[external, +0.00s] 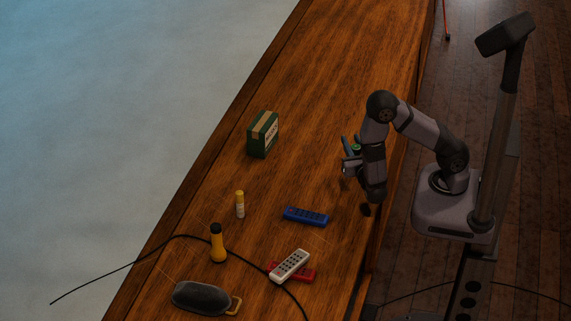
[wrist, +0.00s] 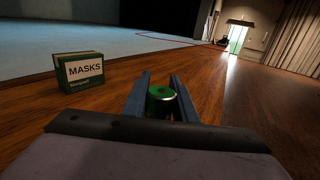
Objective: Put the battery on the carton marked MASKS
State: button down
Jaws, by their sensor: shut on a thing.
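The carton marked MASKS (wrist: 81,71) is green with a white label and stands upright on the desk, left of my gripper in the wrist view. In the external view the green carton (external: 263,134) stands near the desk's far left edge, with a tan strip over its top. My gripper (wrist: 162,98) is shut on a green cylinder, the battery (wrist: 160,101), held between the two fingers. In the external view my gripper (external: 351,151) is above the desk, to the right of the carton and apart from it; only a bit of green battery (external: 356,147) shows there.
A black cable (external: 180,237) crosses the desk. The wood between gripper and carton is clear.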

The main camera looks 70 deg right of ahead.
jog(key=d+f+m+g+b, duration=0.1)
jog(key=d, duration=0.1)
jog(key=d+f+m+g+h+b, duration=0.1)
jog(key=d+f+b, duration=0.1)
jog(key=d+f+g+b, duration=0.1)
jog(key=d+b, duration=0.1)
jog(key=shift+s+d+f+m+g+h, duration=0.3)
jog(key=shift+s+d+f+m+g, duration=0.05)
jog(key=shift+d+m+g, duration=0.05)
jog(key=shift+m+g, duration=0.5)
jog(key=shift+g, duration=0.4)
jog(key=w+d, duration=0.1)
jog(key=w, duration=0.1)
jog(key=w+d+b, duration=0.1)
jog(key=w, duration=0.1)
jog(key=w+d+b, duration=0.1)
jog(key=w, duration=0.1)
jog(key=shift+w+d+r, duration=0.2)
jog(key=shift+d+r, duration=0.1)
jog(key=shift+d, duration=0.1)
jog(key=w+d+r+b, duration=0.1)
jog(key=w+d+r, duration=0.1)
jog(key=w, duration=0.3)
notch_tip(320, 180, up, 14)
jog(key=n+t+y, duration=0.2)
jog(key=n+t, duration=0.3)
jog(key=t, duration=0.2)
send_over(268, 118)
jog(key=shift+f, duration=4.95)
jog(key=shift+f, duration=0.1)
